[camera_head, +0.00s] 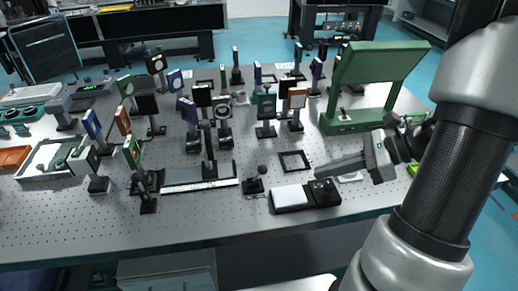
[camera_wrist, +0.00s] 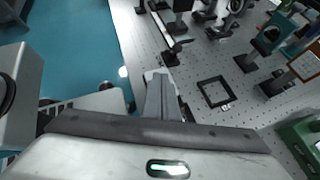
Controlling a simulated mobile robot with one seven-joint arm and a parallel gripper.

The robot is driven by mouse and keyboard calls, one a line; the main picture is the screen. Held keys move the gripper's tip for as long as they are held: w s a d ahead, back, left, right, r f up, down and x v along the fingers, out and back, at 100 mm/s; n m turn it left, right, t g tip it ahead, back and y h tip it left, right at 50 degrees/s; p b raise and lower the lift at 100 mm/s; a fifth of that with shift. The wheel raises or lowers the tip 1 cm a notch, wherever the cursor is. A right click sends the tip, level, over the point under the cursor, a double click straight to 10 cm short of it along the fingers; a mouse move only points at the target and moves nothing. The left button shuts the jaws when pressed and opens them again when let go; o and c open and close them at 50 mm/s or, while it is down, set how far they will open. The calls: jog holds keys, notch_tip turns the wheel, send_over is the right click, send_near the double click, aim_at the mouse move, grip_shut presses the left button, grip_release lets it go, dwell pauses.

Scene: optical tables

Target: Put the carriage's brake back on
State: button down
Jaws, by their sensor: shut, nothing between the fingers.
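A dark carriage (camera_head: 209,172) carrying an upright post sits on a long rail (camera_head: 190,187) with a pale scale strip along its front. The rail also shows at the top of the wrist view (camera_wrist: 163,32). A small black unit with a round knob (camera_head: 254,183) stands just right of the rail's end. I cannot make out the brake itself. My gripper (camera_head: 322,170) is right of the rail and apart from it, above the table and pointing left. Its fingers are together and empty, and they show in the wrist view (camera_wrist: 158,78), hiding part of what lies below.
A black box with a white pad (camera_head: 291,196) lies below my gripper near the table's front edge. A black square frame (camera_head: 294,160) lies behind it. A green stand (camera_head: 375,85) rises at the right. Several mounted optics crowd the perforated table (camera_head: 215,222), whose front strip is clear.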

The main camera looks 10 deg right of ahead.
jog(key=f, duration=0.1)
jog(key=w+d+f+m, duration=0.1)
jog(key=f+m+t, duration=0.1)
jog(key=shift+w+d+y, duration=0.3)
jog(key=shift+r, duration=0.1)
jog(key=shift+b, duration=0.3)
jog(key=b, duration=0.2)
send_near(259, 174)
jog(key=f, duration=0.2)
jog(key=d+f, duration=0.1)
jog(key=f, duration=0.1)
jog(key=shift+s+f, duration=0.1)
jog(key=shift+s, duration=0.3)
jog(key=shift+w+a+r, duration=0.2)
jog(key=shift+w+a, duration=0.15)
jog(key=shift+a, duration=0.2)
jog(key=shift+w+a+r, duration=0.15)
jog(key=shift+w+a, duration=0.2)
jog(key=shift+a, duration=0.2)
jog(key=shift+w+a+r, duration=0.2)
jog(key=shift+w+a, duration=0.25)
jog(key=shift+a, duration=0.15)
jog(key=shift+w+a+r+p, duration=0.1)
jog(key=shift+r+p, duration=0.1)
jog(key=shift+p, duration=0.35)
